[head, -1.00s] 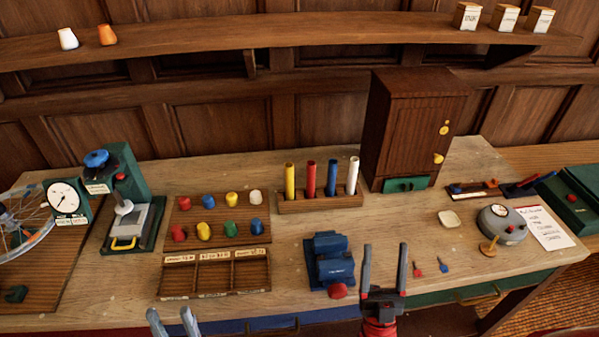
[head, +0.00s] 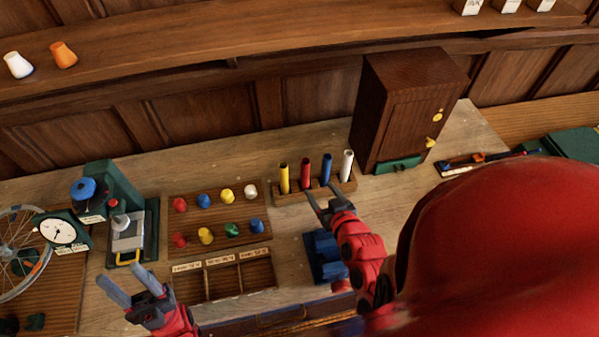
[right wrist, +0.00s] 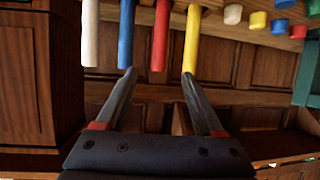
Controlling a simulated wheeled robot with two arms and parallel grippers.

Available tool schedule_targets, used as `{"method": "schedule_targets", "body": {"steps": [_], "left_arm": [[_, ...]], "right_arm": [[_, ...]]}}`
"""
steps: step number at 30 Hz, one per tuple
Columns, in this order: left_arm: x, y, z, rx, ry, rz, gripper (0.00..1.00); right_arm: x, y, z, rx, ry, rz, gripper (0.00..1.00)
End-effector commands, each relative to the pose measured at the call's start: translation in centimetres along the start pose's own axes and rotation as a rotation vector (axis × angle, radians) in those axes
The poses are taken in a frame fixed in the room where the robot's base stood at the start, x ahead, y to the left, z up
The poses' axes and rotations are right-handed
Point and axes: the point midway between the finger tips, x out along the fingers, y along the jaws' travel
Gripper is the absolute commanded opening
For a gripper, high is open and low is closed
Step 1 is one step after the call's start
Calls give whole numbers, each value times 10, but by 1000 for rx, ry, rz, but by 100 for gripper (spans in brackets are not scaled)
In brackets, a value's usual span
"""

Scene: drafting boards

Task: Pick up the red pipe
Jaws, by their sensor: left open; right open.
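The red pipe (head: 305,171) stands upright in a wooden rack (head: 285,198), between the yellow pipe (head: 284,179) and the blue pipe (head: 326,170). The white pipe (head: 347,165) is at the rack's right end. My right gripper (head: 320,190) is open and empty in front of the rack. In the right wrist view the red pipe (right wrist: 160,38) shows between and beyond the fingertips (right wrist: 158,73), with blue near the left tip and yellow near the right tip. I cannot tell whether they touch. My left gripper (head: 122,275) is open and empty at the lower left.
A board of coloured knobs (head: 215,214) and a sectioned tray (head: 239,272) lie left of the rack. A blue device (head: 322,256) is partly behind my right arm. A wooden cabinet (head: 402,112) stands right of the rack.

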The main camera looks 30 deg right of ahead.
Motion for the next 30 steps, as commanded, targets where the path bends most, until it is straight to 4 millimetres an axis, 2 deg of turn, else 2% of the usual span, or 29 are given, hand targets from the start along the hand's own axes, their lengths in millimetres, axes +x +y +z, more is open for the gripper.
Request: {"method": "schedule_targets", "body": {"steps": [1, 3, 9, 15, 22, 26, 30], "left_arm": [[-16, 1, 3, 0, 0, 0, 50], [-32, 2, 6, 0, -1, 0, 50], [-70, 4, 12, 0, 0, 0, 50], [-102, 5, 17, 0, 0, 0, 50], [-113, 6, 19, 0, 0, 0, 50], [-109, 5, 18, 0, 0, 0, 50], [-100, 5, 17, 0, 0, 0, 50]], "right_arm": [[13, -2, 6, 0, 8, -5, 70], [29, -1, 9, -2, 8, -4, 70], [67, -1, 7, 1, 11, -2, 70], [96, 0, 6, 1, 9, 1, 70], [108, 0, 1, 3, 6, 2, 70], [111, 0, -2, 3, 4, 2, 70], [122, -1, -4, 3, 2, 0, 70]]}}
